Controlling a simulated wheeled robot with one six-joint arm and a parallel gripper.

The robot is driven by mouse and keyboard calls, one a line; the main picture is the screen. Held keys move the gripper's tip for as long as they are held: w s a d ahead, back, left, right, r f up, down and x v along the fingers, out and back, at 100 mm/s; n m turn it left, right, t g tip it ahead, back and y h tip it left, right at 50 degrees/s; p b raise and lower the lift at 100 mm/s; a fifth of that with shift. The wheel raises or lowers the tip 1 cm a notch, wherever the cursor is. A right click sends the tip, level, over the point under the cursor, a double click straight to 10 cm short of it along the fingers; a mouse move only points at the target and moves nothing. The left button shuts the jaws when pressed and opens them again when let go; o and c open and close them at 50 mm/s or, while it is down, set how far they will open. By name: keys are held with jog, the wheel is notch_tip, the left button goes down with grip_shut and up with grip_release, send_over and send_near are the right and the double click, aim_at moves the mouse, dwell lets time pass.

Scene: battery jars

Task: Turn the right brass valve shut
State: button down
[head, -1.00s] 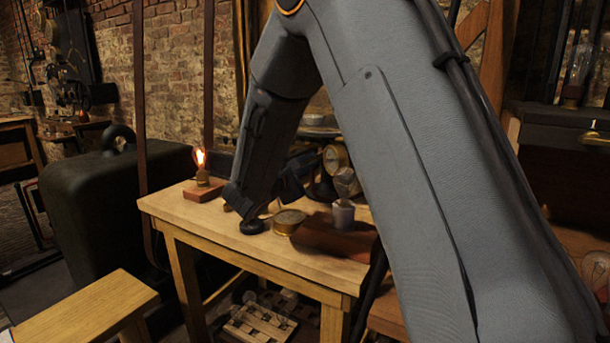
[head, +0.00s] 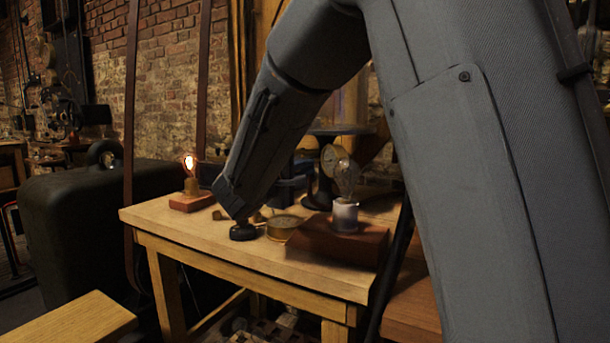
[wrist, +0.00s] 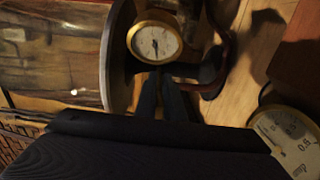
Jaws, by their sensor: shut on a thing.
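My gripper (wrist: 163,88) shows in the wrist view as two dark fingers close together, just below a round brass-rimmed dial gauge (wrist: 155,41). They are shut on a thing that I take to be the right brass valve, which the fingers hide.
A second brass gauge (wrist: 287,138) lies near my wrist; in the head view it lies flat (head: 284,226). A clear bulb (head: 345,178) stands on a reddish box (head: 338,243) to the right. A lit bulb (head: 189,163) stands at the table's left end.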

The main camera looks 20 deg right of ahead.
dwell(0.4)
jog(key=c, duration=1.9)
grip_release()
jog(key=shift+o, duration=0.2)
jog(key=shift+a, duration=0.1)
jog(key=v, duration=0.7)
jog(key=shift+s+a, duration=0.25)
jog(key=shift+s, duration=0.1)
